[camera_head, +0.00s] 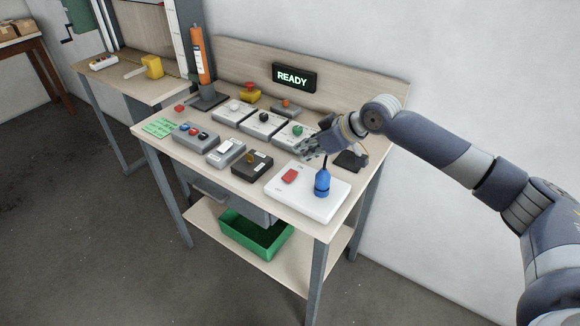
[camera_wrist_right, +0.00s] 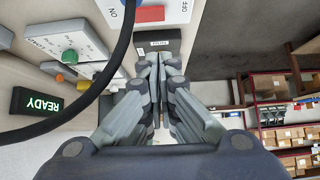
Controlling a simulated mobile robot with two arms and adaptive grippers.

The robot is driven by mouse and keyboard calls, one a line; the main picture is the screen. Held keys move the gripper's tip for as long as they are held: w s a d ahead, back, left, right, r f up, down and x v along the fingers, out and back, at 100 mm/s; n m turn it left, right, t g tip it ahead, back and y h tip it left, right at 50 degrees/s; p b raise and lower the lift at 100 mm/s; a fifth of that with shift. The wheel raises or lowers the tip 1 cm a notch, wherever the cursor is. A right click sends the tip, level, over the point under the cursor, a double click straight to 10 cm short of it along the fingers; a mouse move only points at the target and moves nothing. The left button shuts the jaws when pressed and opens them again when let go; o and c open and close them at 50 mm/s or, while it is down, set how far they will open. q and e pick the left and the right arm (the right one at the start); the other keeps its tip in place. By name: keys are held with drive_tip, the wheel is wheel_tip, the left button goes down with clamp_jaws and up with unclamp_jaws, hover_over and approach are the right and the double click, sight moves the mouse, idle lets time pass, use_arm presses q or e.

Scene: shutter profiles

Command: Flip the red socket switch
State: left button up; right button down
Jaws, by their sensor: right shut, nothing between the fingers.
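The red switch (camera_head: 290,176) sits on a white socket panel (camera_head: 306,207) at the table's front right corner. A blue plug (camera_head: 322,184) stands on that panel, right of the switch. In the right wrist view the red switch (camera_wrist_right: 150,14) shows at the top edge between the ON and OFF marks. My right gripper (camera_head: 310,150) is shut and empty, above the table behind the panel and apart from the switch. Its closed fingertips (camera_wrist_right: 158,60) point toward the panel side in the wrist view. I cannot tell which way the switch is tipped. My left gripper is out of view.
A black cable (camera_wrist_right: 122,45) curves past the fingers. A dark box (camera_head: 350,160) lies behind the panel at the right edge. Several switch boxes fill the table, and a lit READY sign (camera_head: 294,77) is at the back. A green bin (camera_head: 255,235) is on the shelf below.

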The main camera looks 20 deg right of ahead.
drive_tip(key=p, duration=0.1)
hover_over(290, 178)
wheel_tip(290, 178, down, 5)
drive_tip(key=shift+a+r, duration=0.1)
drive_tip(key=shift+r, duration=0.05)
wheel_tip(290, 178, down, 3)
drive_tip(key=shift+r+p, duration=0.2)
drive_tip(key=shift+p, duration=0.4)
drive_tip(key=shift+s+f, duration=0.1)
drive_tip(key=shift+f, duration=0.6)
drive_tip(key=shift+f, duration=0.15)
drive_tip(key=shift+s+a+f, duration=0.1)
drive_tip(key=shift+f, duration=0.2)
drive_tip(key=shift+r, duration=0.15)
drive_tip(key=shift+d, duration=0.2)
